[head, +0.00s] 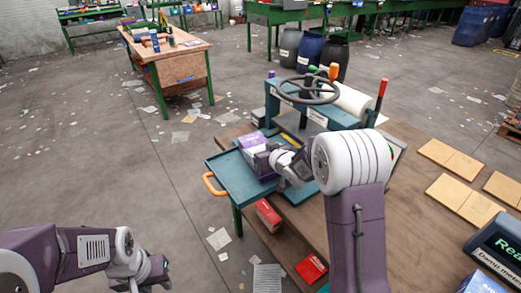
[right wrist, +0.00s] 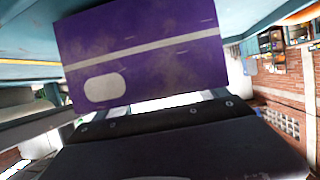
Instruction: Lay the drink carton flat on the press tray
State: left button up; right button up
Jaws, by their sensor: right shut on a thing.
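The drink carton (head: 254,147) is purple with a white stripe. In the head view it is at the teal press tray (head: 222,167), beside the press. My right gripper (head: 272,157) is shut on the carton from its right side. The right wrist view shows the carton's broad purple face (right wrist: 150,45) with a white stripe and a pale rounded patch. I cannot tell whether the carton touches the tray. My left gripper (head: 140,283) is low at the bottom left, away from the tray and partly cut off by the frame edge.
The press with its handwheel (head: 308,90) stands behind the tray. An orange handle (head: 212,184) sticks out at the tray's left. Red boxes (head: 268,215) lie below it. Flat tan boards (head: 452,157) and a dark device (head: 497,245) lie on the right of the table.

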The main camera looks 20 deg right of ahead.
jog(key=shift+f+b, duration=0.3)
dwell(0.4)
jog(key=o, duration=1.2)
jog(key=p+v, duration=0.1)
jog(key=v, duration=0.7)
jog(key=shift+s+d+r, duration=0.1)
jog(key=shift+s+r, duration=0.05)
jog(key=shift+s, duration=0.4)
